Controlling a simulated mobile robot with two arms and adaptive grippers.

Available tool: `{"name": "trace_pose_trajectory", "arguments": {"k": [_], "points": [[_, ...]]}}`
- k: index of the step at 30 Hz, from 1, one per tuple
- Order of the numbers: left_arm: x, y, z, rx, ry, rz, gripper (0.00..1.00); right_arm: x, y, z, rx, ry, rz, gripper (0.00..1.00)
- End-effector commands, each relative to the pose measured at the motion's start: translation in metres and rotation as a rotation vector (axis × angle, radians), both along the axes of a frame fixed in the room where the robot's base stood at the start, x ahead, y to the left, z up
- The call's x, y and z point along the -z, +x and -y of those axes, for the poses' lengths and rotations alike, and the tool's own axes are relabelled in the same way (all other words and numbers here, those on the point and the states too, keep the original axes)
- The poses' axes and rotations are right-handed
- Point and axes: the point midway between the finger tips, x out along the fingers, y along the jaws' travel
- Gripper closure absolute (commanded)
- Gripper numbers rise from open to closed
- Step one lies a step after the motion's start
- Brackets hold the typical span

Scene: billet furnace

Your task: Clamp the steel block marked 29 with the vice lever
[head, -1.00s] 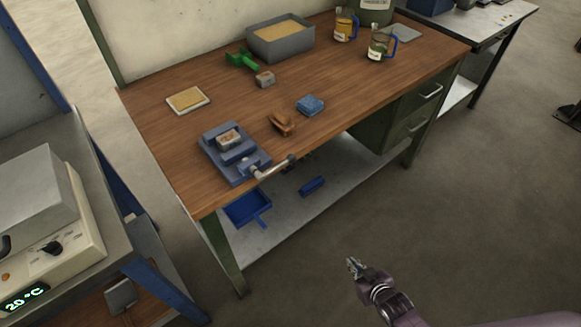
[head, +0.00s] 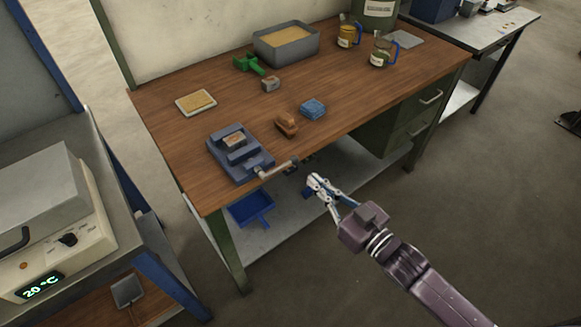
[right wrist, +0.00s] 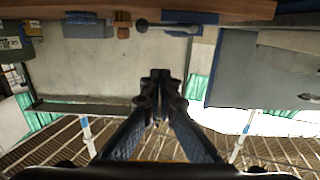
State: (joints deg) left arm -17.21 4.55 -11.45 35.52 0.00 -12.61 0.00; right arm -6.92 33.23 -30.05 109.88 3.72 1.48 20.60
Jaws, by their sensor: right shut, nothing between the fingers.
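The blue-grey vice (head: 222,158) is on the workbench near its front left corner. A small steel block (head: 234,139) sits between its jaws; I cannot read its number. The vice lever (head: 276,169) sticks out to the right past the bench's front edge. The lever (right wrist: 168,28) also shows near the top of the right wrist view. My right gripper (head: 315,181) is shut and empty, in front of the bench, right of the lever end and apart from it. In the right wrist view, the fingertips (right wrist: 160,76) are together below the lever. My left gripper is not in view.
A blue dustpan (head: 250,208) lies on the shelf below. A heater box (head: 45,210) stands at left.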

Motion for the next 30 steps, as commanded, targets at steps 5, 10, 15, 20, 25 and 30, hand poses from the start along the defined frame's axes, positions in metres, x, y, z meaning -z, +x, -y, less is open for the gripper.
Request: {"name": "trace_pose_trajectory", "arguments": {"k": [5, 10, 15, 20, 25, 30], "points": [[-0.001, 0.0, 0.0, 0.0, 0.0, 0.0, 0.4, 0.0, 0.003, -0.001, 0.001, 0.0, 0.0, 1.0], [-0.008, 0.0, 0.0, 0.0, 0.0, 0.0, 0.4, -0.002, 0.019, -0.013, 0.002, 0.001, 0.002, 1.0], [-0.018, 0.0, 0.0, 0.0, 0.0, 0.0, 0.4, -0.001, 0.048, -0.034, 0.002, 0.001, 0.002, 1.0], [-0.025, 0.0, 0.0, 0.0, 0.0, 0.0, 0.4, 0.002, 0.074, -0.053, 0.002, 0.001, 0.001, 1.0], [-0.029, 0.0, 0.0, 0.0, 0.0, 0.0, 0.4, 0.02, 0.084, -0.061, 0.003, -0.001, -0.005, 1.0], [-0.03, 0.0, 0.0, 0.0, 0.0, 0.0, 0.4, 0.036, 0.087, -0.062, 0.002, -0.001, -0.002, 1.0]]}}
